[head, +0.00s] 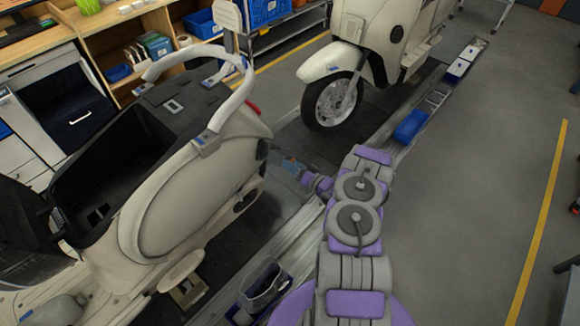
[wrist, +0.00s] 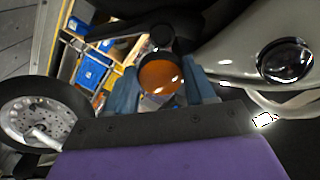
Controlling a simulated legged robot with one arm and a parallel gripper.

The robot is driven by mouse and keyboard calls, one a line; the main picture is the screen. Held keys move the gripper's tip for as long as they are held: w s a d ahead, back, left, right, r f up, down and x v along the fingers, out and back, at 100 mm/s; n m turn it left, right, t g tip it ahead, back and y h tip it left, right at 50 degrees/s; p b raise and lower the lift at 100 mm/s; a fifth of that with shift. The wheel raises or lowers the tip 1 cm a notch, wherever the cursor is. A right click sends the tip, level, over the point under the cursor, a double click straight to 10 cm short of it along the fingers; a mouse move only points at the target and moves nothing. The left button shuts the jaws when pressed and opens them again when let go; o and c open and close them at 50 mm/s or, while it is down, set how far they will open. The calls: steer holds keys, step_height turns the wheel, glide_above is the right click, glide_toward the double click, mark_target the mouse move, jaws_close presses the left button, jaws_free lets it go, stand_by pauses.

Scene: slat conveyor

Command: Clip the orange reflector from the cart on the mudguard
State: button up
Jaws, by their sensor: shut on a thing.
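My gripper (head: 291,165) is behind the cream scooter (head: 200,205), near its rear end in the head view. In the wrist view its blue-grey fingers (wrist: 162,92) are shut on the round orange reflector (wrist: 160,77), whose orange face shows between them. A dark round part (wrist: 165,40) lies right above the reflector; I cannot tell whether they touch. The scooter's rear mudguard is not clearly visible in the head view. A second scooter ahead has a cream front mudguard (head: 332,63). The reflector is too small to make out in the head view.
A dark round lens (wrist: 285,61) sits on the cream bodywork close to my gripper. The second scooter's front wheel (head: 333,102) stands ahead on the conveyor. A blue tray (head: 410,126) lies along the conveyor edge. Floor to the right (head: 470,180) is clear. Shelves with blue bins (head: 203,24) stand behind.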

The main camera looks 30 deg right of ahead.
steer(key=b+x, duration=0.5)
steer(key=x, duration=0.1)
steer(key=shift+w+a, duration=0.25)
steer(key=shift+a, duration=0.25)
steer(key=shift+d+f+p, duration=0.1)
steer(key=shift+d+p, duration=0.15)
steer(key=shift+p, duration=0.05)
stand_by(0.3)
steer(key=shift+a, duration=0.2)
steer(key=shift+w+a, duration=0.15)
steer(key=shift+w, duration=0.45)
steer(key=shift+w+a, duration=0.15)
steer(key=shift+w, duration=0.15)
steer(key=shift+w+a+b, duration=0.2)
steer(key=shift+w+b, duration=0.15)
steer(key=shift+w, duration=0.3)
stand_by(1.0)
steer(key=o, duration=1.1)
